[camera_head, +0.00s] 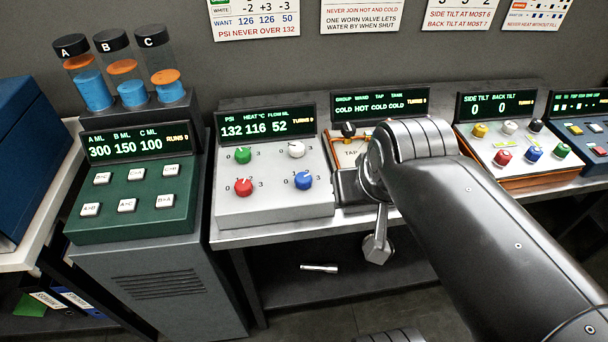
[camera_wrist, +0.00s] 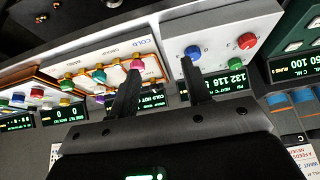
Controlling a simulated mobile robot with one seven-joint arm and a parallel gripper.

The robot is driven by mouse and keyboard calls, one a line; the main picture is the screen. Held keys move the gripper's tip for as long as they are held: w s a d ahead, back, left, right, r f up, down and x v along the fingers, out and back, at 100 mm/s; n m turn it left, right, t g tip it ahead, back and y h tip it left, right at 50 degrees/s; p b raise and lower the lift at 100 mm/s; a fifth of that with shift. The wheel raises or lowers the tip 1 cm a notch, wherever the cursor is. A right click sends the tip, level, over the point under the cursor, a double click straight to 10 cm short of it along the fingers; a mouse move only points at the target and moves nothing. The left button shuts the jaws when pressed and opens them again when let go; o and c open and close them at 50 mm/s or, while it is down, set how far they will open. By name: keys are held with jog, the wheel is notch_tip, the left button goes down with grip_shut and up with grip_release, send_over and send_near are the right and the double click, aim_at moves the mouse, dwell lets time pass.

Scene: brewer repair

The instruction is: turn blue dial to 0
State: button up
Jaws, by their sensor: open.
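The blue dial (camera_head: 303,180) is at the lower right of the grey-white console (camera_head: 270,212), with small numbers around it. Its pointer is too small to read surely. It also shows upside down in the wrist view (camera_wrist: 192,51). My gripper (camera_wrist: 162,62) is open, with nothing between its fingers. In the wrist view its right fingertip overlaps the panel close by the blue dial; whether it touches cannot be told. Its left fingertip lies in front of a pink dial (camera_wrist: 137,65) on the neighbouring console. In the head view my arm hides the fingers.
The same console has green (camera_head: 243,155), white (camera_head: 296,149) and red (camera_head: 243,187) dials close around. Its display (camera_head: 265,125) reads 132, 116, 52. A green button box (camera_head: 135,205) stands left. Another console (camera_head: 515,150) at right also has a blue dial (camera_head: 534,153).

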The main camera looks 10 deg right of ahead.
jog(key=shift+o, duration=0.7)
jog(key=shift+w+a+r, duration=0.1)
jog(key=shift+w, duration=0.25)
jog(key=shift+o, duration=0.5)
jog(key=w+a+m+g, duration=0.2)
jog(key=w+m, duration=0.3)
jog(key=w, duration=0.3)
jog(key=shift+w+a+r+m+g, duration=0.3)
jog(key=shift+a+r+g, duration=0.05)
jog(key=shift+r+g, duration=0.15)
jog(key=m+g, duration=0.3)
jog(key=m, duration=0.2)
send_near(303, 177)
notch_tip(303, 177, down, 9)
jog(key=shift+s+f, duration=0.1)
jog(key=shift+s, duration=0.05)
jog(key=c, duration=1)
